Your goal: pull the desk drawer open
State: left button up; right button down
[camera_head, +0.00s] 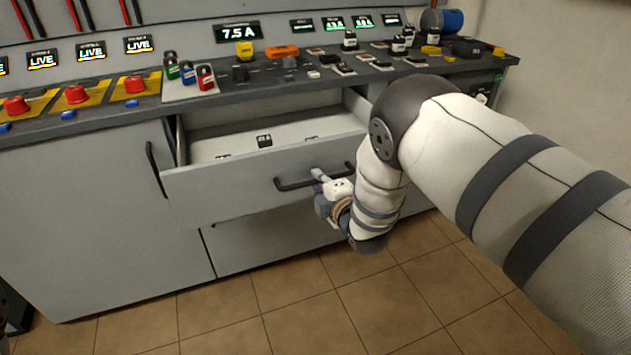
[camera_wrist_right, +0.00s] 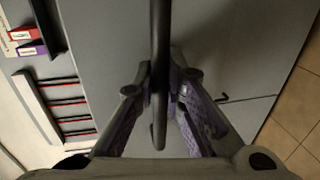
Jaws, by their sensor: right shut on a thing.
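The grey desk drawer (camera_head: 235,185) is pulled well out under the desk top, and its inside shows with a few small dark items in it. Its black bar handle (camera_head: 292,184) runs across the front; it also shows in the right wrist view (camera_wrist_right: 159,30). My right gripper (camera_head: 322,178) is at the right part of the handle. In the right wrist view its two fingers (camera_wrist_right: 160,85) are shut on the handle, one on each side. My left gripper is not seen.
The desk top (camera_head: 150,112) above carries red buttons, padlocks (camera_head: 205,77) and small devices. A cabinet door (camera_head: 90,210) with a black handle is left of the drawer, and another grey front (camera_head: 265,238) is below. The tiled floor (camera_head: 300,310) in front is clear.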

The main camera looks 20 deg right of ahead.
jog(key=shift+s+r, duration=0.1)
dwell(0.3)
jog(key=c, duration=1.7)
grip_release()
jog(key=shift+o, duration=0.2)
jog(key=v, duration=1.2)
